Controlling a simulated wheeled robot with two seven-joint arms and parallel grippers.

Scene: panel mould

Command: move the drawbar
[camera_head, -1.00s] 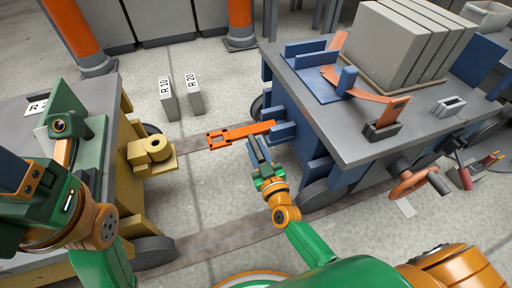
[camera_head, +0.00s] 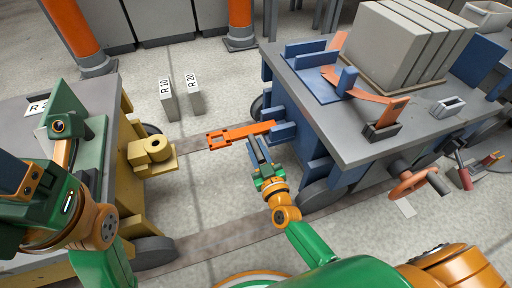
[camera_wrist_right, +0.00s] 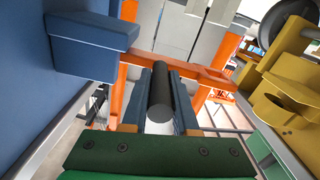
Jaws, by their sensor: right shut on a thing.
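The orange drawbar (camera_head: 240,133) sticks out from the blue cart (camera_head: 325,165) toward the left. Its forked free end (camera_head: 217,140) is level and apart from the yellow coupling block (camera_head: 152,150) on the left cart. My right gripper (camera_head: 257,148) is below the bar, near its blue-cart end. In the right wrist view, its blue fingers (camera_wrist_right: 160,100) are shut on a dark round grip (camera_wrist_right: 160,98), just under the orange bar (camera_wrist_right: 175,65). My left gripper (camera_head: 28,180) is at the left edge above the left cart; its fingertips are not clear.
Two grey blocks marked R 10 (camera_head: 167,99) and R 20 (camera_head: 194,95) stand on the floor behind the gap.

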